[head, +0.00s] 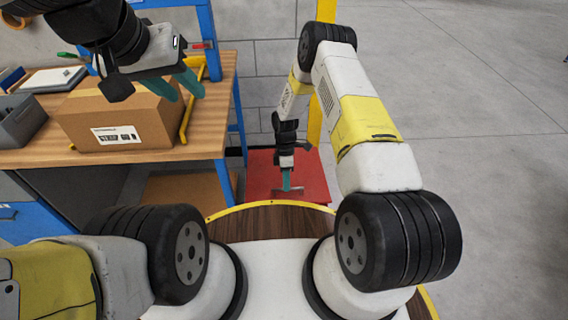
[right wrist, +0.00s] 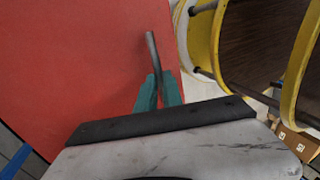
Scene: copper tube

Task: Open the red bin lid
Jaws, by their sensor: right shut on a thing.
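The red bin lid (head: 300,172) lies low beside the wooden workbench, just beyond my base's front edge, and looks closed. It fills the left of the right wrist view (right wrist: 75,70). A thin dark bar handle (right wrist: 152,52) stands at the lid's edge. My right gripper (head: 287,187) reaches down to that edge, and its teal fingers (right wrist: 158,92) are shut on the handle. My left gripper (head: 180,86) is raised above the workbench in front of a cardboard box, with its teal fingers apart and nothing seen between them.
The workbench (head: 150,152) carries the cardboard box (head: 125,120), a grey tray (head: 18,122) and a yellow frame (head: 190,105). A yellow post (head: 316,105) and a grey block wall stand behind the bin. Open concrete floor (head: 480,120) lies to the right.

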